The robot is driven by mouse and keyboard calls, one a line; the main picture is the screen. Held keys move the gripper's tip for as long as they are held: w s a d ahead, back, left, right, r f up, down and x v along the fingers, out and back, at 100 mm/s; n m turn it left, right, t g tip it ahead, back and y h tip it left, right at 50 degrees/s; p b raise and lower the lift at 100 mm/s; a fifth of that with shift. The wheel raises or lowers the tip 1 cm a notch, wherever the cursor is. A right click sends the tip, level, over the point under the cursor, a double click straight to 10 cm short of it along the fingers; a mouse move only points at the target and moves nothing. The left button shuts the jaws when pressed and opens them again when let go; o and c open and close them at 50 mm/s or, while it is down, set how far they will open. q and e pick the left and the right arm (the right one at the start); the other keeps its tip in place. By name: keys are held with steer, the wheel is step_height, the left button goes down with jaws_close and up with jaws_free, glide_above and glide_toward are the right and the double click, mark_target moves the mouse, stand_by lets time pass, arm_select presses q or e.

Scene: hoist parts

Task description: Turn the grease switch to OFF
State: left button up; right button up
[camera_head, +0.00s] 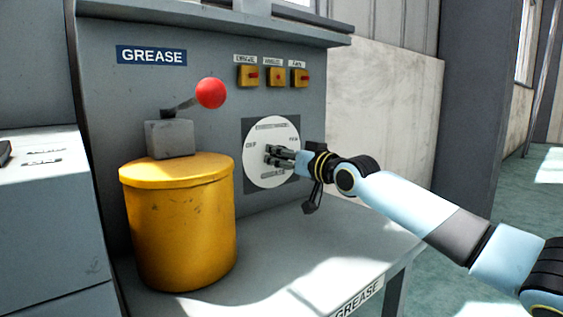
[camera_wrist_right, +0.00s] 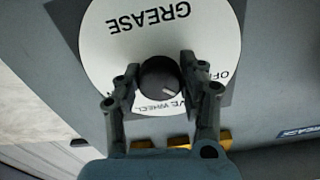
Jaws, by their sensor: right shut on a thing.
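The grease switch is a round white dial (camera_head: 262,178) on a dark square plate on the grey panel. In the right wrist view the dial (camera_wrist_right: 105,50) appears upside down, with "GREASE" at the top and "OFF" at the right edge. In the head view "OFF" is on the dial's left. Its black knob (camera_wrist_right: 158,80) sits between my right gripper's fingers. A short white line on the knob slants toward the lower right in the wrist view. My right gripper (camera_head: 272,155) is shut on the knob. My left gripper is out of view.
A yellow grease drum (camera_head: 180,225) with a red-ball lever (camera_head: 210,93) stands left of the dial. Several small yellow switches (camera_head: 275,76) are above it. The grey bench top (camera_head: 300,235) is clear below the dial. A "GREASE" sign (camera_head: 152,55) is on the panel.

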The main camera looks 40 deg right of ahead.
mark_target(273, 113)
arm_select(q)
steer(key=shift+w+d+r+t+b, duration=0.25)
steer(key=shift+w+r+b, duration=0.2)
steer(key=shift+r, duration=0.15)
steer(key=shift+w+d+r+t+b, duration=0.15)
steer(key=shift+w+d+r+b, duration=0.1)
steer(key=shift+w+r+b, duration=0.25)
arm_select(e)
steer(key=shift+f+n, duration=0.15)
steer(key=shift+n, duration=0.95)
steer(key=shift+f+n, duration=0.1)
steer(key=shift+n, duration=1)
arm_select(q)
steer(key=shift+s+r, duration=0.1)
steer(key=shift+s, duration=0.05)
arm_select(e)
steer(key=o, duration=1.2)
steer(key=shift+r, duration=0.1)
steer(key=shift+r, duration=0.2)
step_height(273, 113, up, 10)
steer(key=shift+f, duration=0.15)
